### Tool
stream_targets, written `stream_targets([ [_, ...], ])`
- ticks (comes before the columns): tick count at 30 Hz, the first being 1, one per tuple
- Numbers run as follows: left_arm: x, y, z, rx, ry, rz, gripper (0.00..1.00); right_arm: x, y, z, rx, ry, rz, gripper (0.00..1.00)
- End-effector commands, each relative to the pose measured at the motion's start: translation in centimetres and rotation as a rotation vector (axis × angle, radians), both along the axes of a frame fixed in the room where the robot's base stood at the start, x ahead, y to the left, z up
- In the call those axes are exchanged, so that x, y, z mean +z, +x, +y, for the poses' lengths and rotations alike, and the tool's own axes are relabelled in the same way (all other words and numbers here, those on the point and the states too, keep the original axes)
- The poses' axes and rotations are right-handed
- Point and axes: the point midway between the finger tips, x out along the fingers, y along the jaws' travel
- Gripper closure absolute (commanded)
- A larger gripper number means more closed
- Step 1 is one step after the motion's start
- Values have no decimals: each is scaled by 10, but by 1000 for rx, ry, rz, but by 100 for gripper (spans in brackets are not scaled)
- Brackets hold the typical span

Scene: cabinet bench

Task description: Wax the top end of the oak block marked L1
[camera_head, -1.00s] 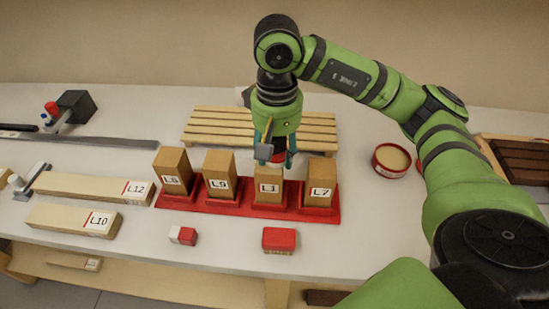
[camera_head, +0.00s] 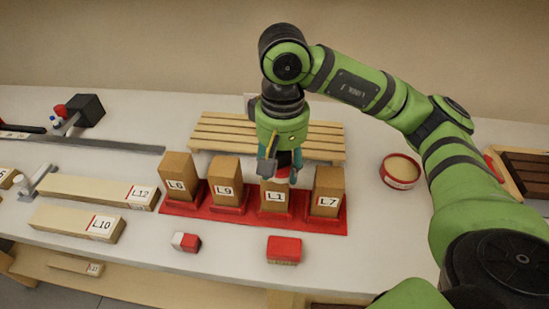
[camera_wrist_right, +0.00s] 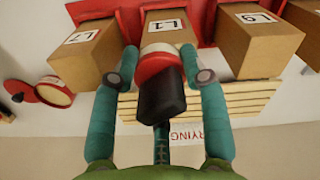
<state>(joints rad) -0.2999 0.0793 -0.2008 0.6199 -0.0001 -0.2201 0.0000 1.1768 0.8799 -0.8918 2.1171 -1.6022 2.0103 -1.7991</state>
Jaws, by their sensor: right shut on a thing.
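The oak block marked L1 (camera_head: 274,198) stands upright in the red rack (camera_head: 330,226), between L9 (camera_head: 227,182) and L7 (camera_head: 327,192). My right gripper (camera_head: 281,174) is over L1's top end. It is shut on an applicator with a black handle and red band (camera_wrist_right: 158,82), which has a pale pad (camera_wrist_right: 160,50) at its far end. In the wrist view the pad overlaps L1 (camera_wrist_right: 175,37); whether it touches the top end, I cannot tell. The fingers and applicator hide part of that end. My left gripper is not in view.
A round red tin with pale contents (camera_head: 401,170) stands open at the right. A slatted wooden rack (camera_head: 215,134) lies behind the blocks. Block L6 (camera_head: 177,174) stands left of L9. A red box (camera_head: 284,249) and a red-white piece (camera_head: 186,242) lie in front.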

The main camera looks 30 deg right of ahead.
Motion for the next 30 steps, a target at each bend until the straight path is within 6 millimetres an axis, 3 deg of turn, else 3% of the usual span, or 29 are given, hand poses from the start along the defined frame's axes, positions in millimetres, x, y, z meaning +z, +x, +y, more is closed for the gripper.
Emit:
stream_targets([
  [6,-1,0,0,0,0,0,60,0,-5,0,0,1,0,82],
  [19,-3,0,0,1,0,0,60,-3,10,20,0,0,1,82],
  [30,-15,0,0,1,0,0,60,-3,15,-9,-5,-1,1,82],
])
